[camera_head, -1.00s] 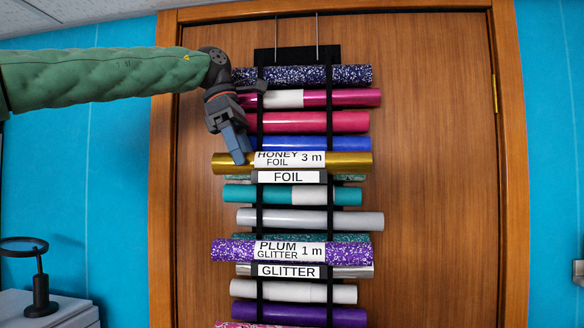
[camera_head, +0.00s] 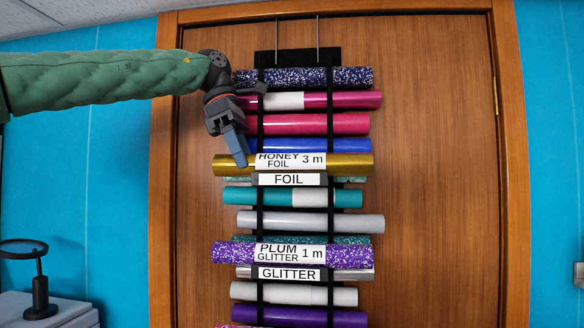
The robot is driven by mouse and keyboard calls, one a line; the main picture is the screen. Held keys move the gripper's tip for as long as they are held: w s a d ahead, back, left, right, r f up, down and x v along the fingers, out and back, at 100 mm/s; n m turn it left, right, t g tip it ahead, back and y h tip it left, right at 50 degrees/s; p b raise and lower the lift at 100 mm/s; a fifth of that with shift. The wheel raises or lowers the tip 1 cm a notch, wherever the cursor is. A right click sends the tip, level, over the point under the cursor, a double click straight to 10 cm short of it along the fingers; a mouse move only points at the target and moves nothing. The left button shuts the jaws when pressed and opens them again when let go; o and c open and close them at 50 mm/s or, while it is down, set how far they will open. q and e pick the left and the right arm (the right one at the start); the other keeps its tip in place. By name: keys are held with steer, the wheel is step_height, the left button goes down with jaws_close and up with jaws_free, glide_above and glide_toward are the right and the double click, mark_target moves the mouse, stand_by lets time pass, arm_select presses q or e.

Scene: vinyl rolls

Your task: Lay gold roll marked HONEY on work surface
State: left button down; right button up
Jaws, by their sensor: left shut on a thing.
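The gold roll (camera_head: 345,164) has a white label reading HONEY FOIL 3 m. It lies level across the front of the black hanging rack (camera_head: 293,57) on the door, just above the FOIL sign. My left gripper (camera_head: 239,160) comes down from above and is shut on the gold roll, left of its label. Its fingertips hide a small part of the roll. My right gripper is not in view. No work surface that I can identify shows in this view.
Several other rolls hang above and below, among them a blue roll (camera_head: 350,145) close above and a purple PLUM GLITTER roll (camera_head: 345,254) lower down. A wooden door (camera_head: 440,180) stands behind. A white cabinet (camera_head: 60,312) with a round black-framed stand (camera_head: 38,285) is at lower left.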

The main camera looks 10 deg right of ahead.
arm_select(q)
steer(key=shift+r, duration=0.2)
steer(key=shift+r+p, duration=0.9)
steer(key=shift+r, duration=0.3)
